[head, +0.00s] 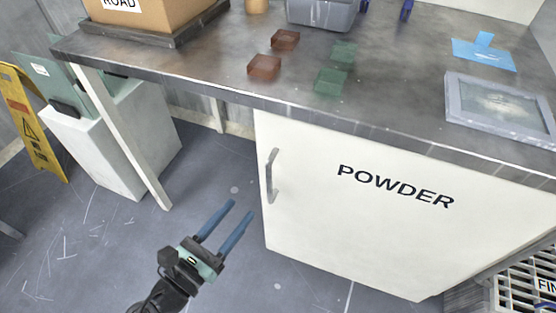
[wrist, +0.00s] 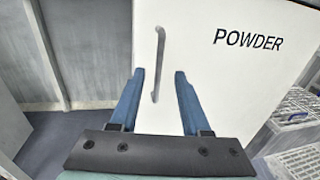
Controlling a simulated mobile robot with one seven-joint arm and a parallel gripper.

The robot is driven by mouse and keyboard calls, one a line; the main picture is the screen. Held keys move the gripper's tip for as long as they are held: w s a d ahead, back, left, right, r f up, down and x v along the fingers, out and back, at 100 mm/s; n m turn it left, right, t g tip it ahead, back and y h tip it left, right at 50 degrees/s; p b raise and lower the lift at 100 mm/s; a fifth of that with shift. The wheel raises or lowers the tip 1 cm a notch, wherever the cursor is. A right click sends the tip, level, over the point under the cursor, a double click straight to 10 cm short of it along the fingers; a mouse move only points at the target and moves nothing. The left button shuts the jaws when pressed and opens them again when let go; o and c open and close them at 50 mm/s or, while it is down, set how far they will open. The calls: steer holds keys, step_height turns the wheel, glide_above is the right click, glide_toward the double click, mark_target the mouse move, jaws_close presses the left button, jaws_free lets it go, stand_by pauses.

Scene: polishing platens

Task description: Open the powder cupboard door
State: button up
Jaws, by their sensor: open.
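The powder cupboard door (head: 340,230) is white, marked POWDER, and appears shut under the workbench. It also shows in the wrist view (wrist: 215,85). Its grey vertical bar handle (head: 271,175) is near the door's left edge. My gripper (head: 241,211) is open and empty, with two blue fingers pointing toward the door, to the left of and below the handle in the head view. In the wrist view the handle (wrist: 158,62) stands ahead, between the lines of the two fingers (wrist: 158,74) and nearer the left one. The fingers look apart from the handle.
The metal workbench top (head: 210,75) overhangs the door. A bench leg (head: 130,140), a white box-like stand (head: 105,150) and a yellow warning sign (head: 32,125) are at left. White crates (head: 525,285) stand at the lower right. The floor (head: 75,245) around the gripper is clear.

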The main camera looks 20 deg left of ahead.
mark_target(267, 177)
steer(key=b+x, duration=0.3)
steer(key=x, duration=0.9)
steer(key=shift+c, duration=0.2)
jaws_close()
stand_by(1.0)
